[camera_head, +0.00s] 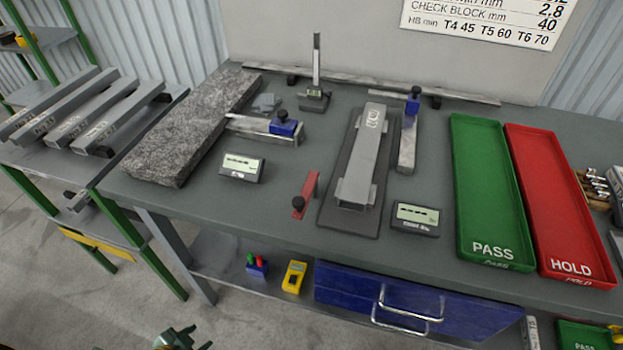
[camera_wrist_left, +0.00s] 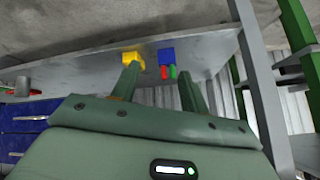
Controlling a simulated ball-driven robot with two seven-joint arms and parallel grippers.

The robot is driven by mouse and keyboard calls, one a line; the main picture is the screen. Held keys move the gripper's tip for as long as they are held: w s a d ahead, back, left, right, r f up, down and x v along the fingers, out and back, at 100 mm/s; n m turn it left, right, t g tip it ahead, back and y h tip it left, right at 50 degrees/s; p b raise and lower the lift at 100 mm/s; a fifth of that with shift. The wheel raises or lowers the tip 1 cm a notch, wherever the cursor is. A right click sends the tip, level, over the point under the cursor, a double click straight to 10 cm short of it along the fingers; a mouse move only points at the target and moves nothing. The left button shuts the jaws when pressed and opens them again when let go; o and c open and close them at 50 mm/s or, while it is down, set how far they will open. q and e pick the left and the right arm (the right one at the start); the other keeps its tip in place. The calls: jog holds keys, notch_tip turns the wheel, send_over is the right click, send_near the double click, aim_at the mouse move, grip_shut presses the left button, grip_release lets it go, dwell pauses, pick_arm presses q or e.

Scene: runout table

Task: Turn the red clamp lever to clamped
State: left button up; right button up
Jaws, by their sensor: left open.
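The red clamp lever (camera_head: 308,190) stands on the grey table near its front edge, left of a dark mat (camera_head: 328,212). It has a dark knob at its near end, and its far end points away toward the back. My left gripper (camera_head: 180,340) shows at the bottom edge of the head view, low in front of the table and well apart from the lever. In the left wrist view its two fingers (camera_wrist_left: 156,82) are spread and empty, with the lower shelf beyond them. The lever is not in the left wrist view. My right gripper is not in view.
A grey metal part (camera_head: 362,160) lies on the mat. Small displays (camera_head: 242,167) (camera_head: 415,218) stand on both sides. A green PASS tray (camera_head: 492,265) and red HOLD tray (camera_head: 577,282) are at right. A granite block (camera_head: 150,165) is at left. Blue drawers (camera_head: 350,290) hang below.

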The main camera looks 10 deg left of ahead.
pick_arm(q)
jog(key=w+d+r+m+t+h+p, duration=0.1)
jog(key=w+r+p, duration=0.1)
jog(key=w+r, duration=0.35)
jog(key=w+d+r+t+h+p, duration=0.1)
jog(key=w+d+r+t+h, duration=0.1)
jog(key=r, duration=0.6)
jog(key=m+t+h+p, duration=0.2)
jog(key=t+h+p, duration=0.15)
jog(key=h, duration=0.45)
send_near(304, 199)
jog(key=shift+g, duration=0.35)
jog(key=x, duration=1.1)
jog(key=shift+w+a+b, duration=0.2)
jog(key=shift+a+b, duration=0.05)
jog(key=shift+b, duration=0.05)
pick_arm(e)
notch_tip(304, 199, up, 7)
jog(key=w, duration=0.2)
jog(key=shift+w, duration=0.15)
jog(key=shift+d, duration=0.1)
pick_arm(q)
grip_shut()
